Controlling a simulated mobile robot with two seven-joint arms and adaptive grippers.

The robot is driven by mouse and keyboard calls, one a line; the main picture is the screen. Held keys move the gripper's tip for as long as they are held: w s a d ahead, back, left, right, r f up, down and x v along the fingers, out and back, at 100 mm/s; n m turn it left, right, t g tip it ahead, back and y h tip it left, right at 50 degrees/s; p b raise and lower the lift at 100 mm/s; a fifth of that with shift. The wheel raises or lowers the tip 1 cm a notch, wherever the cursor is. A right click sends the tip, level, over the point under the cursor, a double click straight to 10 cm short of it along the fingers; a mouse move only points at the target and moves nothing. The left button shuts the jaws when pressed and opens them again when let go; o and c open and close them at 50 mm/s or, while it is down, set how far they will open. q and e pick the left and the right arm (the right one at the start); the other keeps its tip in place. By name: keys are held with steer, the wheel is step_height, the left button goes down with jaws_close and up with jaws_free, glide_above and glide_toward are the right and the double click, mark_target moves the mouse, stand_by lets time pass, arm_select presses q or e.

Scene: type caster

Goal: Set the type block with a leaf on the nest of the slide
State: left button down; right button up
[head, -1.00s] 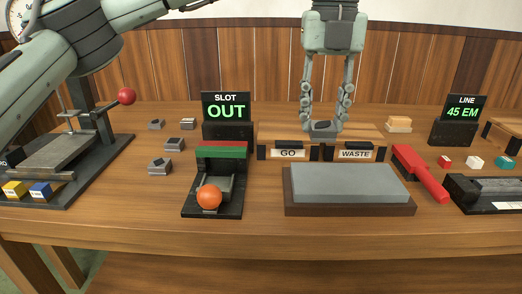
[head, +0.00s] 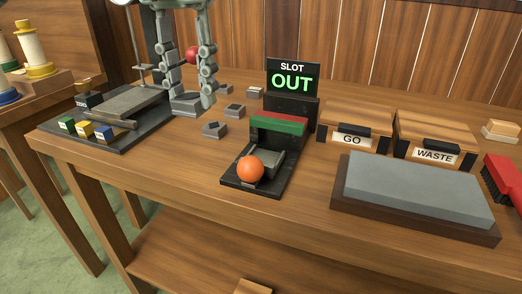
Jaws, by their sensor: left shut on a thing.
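My left gripper (head: 189,100) is shut on a grey type block (head: 186,104), held between its fingertips at the upper left of the head view. I cannot make out a leaf mark on it. The slide (head: 269,162) is a grey piece with an orange ball knob (head: 250,169), in a black base (head: 262,187) under a green and red bar (head: 278,124). The held block is to the left of and behind this slide, apart from it. The nest is too small to make out clearly. My right gripper is not in view.
Several loose grey blocks (head: 214,129) lie between my gripper and the slide. A sign (head: 292,77) reads SLOT OUT. A black-based press (head: 95,133) with coloured cubes stands left. GO (head: 352,140) and WASTE (head: 435,155) boxes and a grey stone (head: 415,188) are right.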

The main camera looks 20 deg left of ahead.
mark_target(265, 157)
arm_select(q)
steer(key=w+d+f, duration=0.4)
steer(key=d, duration=0.1)
steer(key=w+d+f, duration=0.2)
steer(key=d, duration=0.1)
steer(key=shift+w+d+f, duration=0.2)
steer(key=shift+w+d, duration=0.05)
steer(key=shift+w, duration=0.05)
step_height(265, 157, down, 4)
steer(key=shift+r, duration=0.2)
steer(key=shift+f, duration=0.35)
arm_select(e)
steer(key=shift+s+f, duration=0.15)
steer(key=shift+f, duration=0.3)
arm_select(q)
steer(key=shift+f, duration=0.1)
steer(key=c, duration=1.1)
jaws_free()
steer(key=shift+o, duration=0.2)
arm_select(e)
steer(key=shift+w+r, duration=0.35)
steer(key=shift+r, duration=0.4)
